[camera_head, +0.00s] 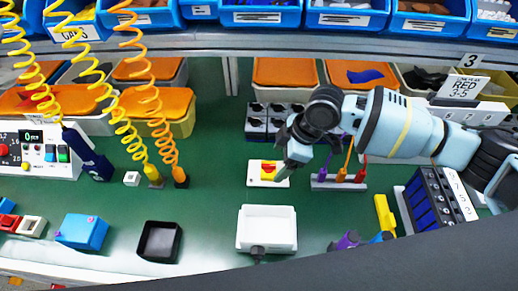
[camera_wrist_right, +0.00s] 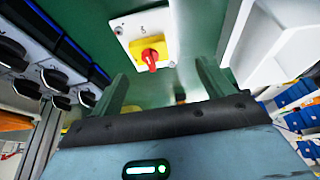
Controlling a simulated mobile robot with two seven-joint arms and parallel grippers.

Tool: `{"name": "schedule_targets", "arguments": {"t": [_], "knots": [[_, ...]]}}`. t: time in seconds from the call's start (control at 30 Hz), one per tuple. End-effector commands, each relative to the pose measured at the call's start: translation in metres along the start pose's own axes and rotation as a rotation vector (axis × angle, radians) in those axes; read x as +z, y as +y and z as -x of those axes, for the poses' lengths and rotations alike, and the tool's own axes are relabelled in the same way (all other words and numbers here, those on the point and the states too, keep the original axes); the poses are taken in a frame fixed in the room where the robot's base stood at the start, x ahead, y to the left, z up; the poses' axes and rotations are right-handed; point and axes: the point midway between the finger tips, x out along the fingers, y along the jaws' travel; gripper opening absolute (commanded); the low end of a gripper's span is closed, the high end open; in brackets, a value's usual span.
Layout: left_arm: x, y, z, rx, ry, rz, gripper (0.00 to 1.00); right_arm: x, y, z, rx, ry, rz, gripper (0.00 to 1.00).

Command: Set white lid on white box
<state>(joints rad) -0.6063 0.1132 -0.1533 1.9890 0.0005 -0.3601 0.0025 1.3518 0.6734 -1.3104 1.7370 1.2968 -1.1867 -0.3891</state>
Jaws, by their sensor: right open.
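The white lid (camera_head: 257,182) is a small flat plate carrying a yellow and red rotary switch (camera_head: 268,170). It lies on the green bench, and in the wrist view the plate (camera_wrist_right: 126,28) and its red knob are just beyond my fingertips. The white box (camera_head: 267,230) stands open-topped nearer to me, and its side shows at the right of the wrist view (camera_wrist_right: 275,45). My right gripper (camera_head: 286,158) is open and empty above the plate, its fingers (camera_wrist_right: 162,85) apart and not touching it. My left gripper is in neither view.
A black tray (camera_head: 159,241) and a blue box (camera_head: 82,232) stand left of the white box. A black part (camera_head: 258,252) is at its front side. A rack of coloured tools (camera_head: 339,183) is close right of the plate. Grey modules (camera_head: 273,121) stand behind it.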

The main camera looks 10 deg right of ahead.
Motion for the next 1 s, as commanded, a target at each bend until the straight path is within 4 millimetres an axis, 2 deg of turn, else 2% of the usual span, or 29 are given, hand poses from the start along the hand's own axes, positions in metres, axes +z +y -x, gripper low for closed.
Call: {"name": "schedule_targets", "arguments": {"t": [0.03,0.27,0.6,0.9,1.0], "knots": [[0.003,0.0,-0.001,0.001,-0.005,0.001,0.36,0.002,-0.001,-0.008,-0.005,-0.001,-0.002,0.8],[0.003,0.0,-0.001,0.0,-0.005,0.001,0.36,0.002,0.0,-0.016,-0.003,-0.001,-0.002,0.8],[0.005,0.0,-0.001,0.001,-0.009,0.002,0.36,0.002,0.002,-0.059,-0.005,-0.001,-0.004,0.8],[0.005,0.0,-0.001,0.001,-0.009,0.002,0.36,0.002,0.002,-0.062,-0.003,0.0,-0.003,0.8],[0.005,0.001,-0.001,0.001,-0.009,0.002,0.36,0.002,0.002,-0.062,-0.003,0.0,-0.003,0.67]]}}
